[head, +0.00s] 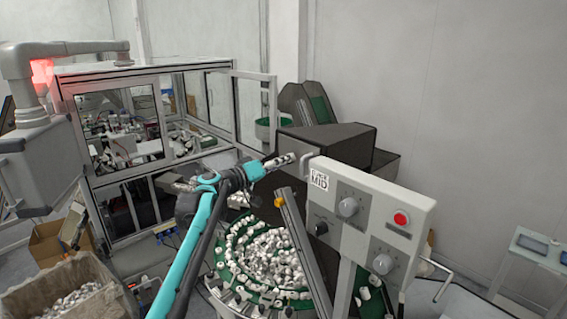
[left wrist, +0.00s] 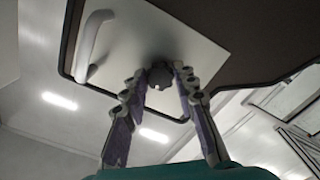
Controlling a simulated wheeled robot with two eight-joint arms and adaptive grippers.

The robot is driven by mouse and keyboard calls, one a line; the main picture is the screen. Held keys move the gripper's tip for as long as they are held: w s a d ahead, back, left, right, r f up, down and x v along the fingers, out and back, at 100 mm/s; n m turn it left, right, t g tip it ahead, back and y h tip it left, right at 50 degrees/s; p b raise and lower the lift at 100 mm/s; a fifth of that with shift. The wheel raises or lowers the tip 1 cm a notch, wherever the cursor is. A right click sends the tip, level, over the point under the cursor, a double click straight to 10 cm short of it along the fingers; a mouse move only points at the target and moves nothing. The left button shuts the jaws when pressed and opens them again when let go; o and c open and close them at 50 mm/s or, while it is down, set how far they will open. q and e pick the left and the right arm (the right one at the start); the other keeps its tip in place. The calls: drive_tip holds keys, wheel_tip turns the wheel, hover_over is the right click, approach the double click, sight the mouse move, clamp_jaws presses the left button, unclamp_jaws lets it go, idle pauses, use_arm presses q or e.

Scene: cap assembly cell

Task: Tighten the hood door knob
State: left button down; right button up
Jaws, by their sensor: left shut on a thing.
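The hood door knob (left wrist: 160,75) is a small dark lobed knob on a pale door plate (left wrist: 165,40) in the left wrist view. My left gripper (left wrist: 161,78) has one finger on each side of the knob and is shut on it. In the head view my left gripper (head: 290,159) reaches right to the dark hood (head: 325,143), just left of the control panel. There the knob is too small or hidden to make out. A pale curved handle (left wrist: 95,45) is on the same plate. My right gripper is not in view.
The white control panel (head: 380,225) with knobs and a red button stands close to the right of my left gripper. A green-rimmed feeder bowl (head: 265,258) full of white caps lies below. A framed glass machine enclosure (head: 150,130) stands at the left, with a bin (head: 65,295) at bottom left.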

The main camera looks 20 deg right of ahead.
use_arm(q)
drive_tip(key=shift+f+m, duration=0.15)
drive_tip(key=shift+m, duration=0.45)
drive_tip(key=c, duration=1.2)
unclamp_jaws()
drive_tip(key=v, duration=1.2)
